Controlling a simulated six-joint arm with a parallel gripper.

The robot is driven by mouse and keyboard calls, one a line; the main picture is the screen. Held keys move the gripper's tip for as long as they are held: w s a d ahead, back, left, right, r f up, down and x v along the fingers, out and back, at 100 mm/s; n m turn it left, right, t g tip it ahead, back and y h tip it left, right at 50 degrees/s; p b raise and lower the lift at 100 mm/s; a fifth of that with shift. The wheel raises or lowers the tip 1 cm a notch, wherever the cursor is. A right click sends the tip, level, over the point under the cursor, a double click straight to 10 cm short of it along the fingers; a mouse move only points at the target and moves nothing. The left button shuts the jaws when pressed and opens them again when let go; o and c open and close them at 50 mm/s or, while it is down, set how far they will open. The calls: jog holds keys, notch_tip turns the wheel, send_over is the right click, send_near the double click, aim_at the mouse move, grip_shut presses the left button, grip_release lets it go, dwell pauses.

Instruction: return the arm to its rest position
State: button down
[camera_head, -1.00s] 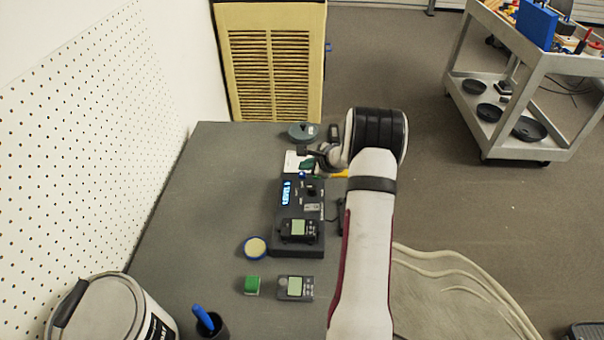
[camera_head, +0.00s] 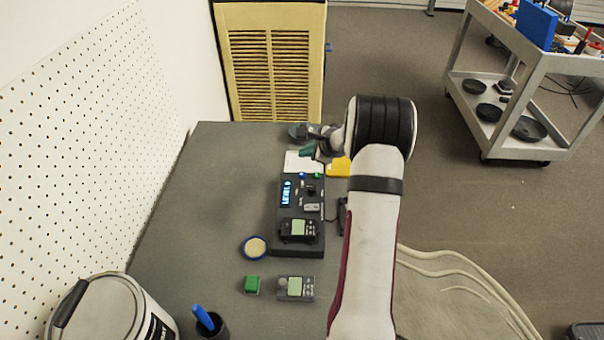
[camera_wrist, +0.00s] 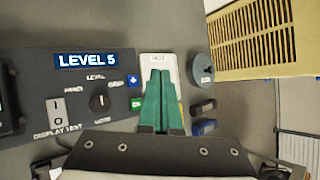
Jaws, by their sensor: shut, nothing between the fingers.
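My gripper (camera_head: 308,151) is over the far end of the bench, above the white card (camera_head: 298,163). In the wrist view its green fingers (camera_wrist: 161,102) are together with nothing between them, in front of the white card (camera_wrist: 158,62). The dark control panel (camera_wrist: 75,95) reads "LEVEL 5" and lies to the left in that view. In the head view the panel (camera_head: 287,247) lies nearer than my gripper and carries a meter (camera_head: 298,230) at its near end.
A round grey-green object (camera_wrist: 201,68) lies beside the card. A yellow item (camera_head: 339,167) lies beneath my arm. A second meter (camera_head: 296,288), a green block (camera_head: 252,284), a round tin (camera_head: 255,247) and a bucket (camera_head: 110,310) stand nearer. The bench's left side (camera_head: 200,200) is clear.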

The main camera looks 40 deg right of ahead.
dwell(0.3)
jog(key=s+a+r+n+g+y, duration=0.1)
jog(key=s+a+r+n+y, duration=0.2)
jog(key=a, duration=0.7)
jog(key=s+a+r+n+g, duration=0.2)
jog(key=a+r+n, duration=0.3)
jog(key=a, duration=0.6)
jog(key=s+a+r+n+g+y, duration=0.1)
jog(key=s+a+r+n+y, duration=0.2)
jog(key=a, duration=0.7)
jog(key=s+a+n+g+h, duration=0.1)
jog(key=s+a+n, duration=0.1)
jog(key=s, duration=0.6)
jog(key=s+a+n+g+h, duration=0.1)
jog(key=s+a+n+g, duration=0.1)
jog(key=s+n, duration=0.3)
jog(key=s+a+n+g+h, duration=0.1)
jog(key=s+a+n+g, duration=0.1)
jog(key=s, duration=0.9)
jog(key=shift+a+f+n+h, duration=0.35)
jog(key=shift+a+n+h, duration=0.05)
jog(key=shift+a+n, duration=0.55)
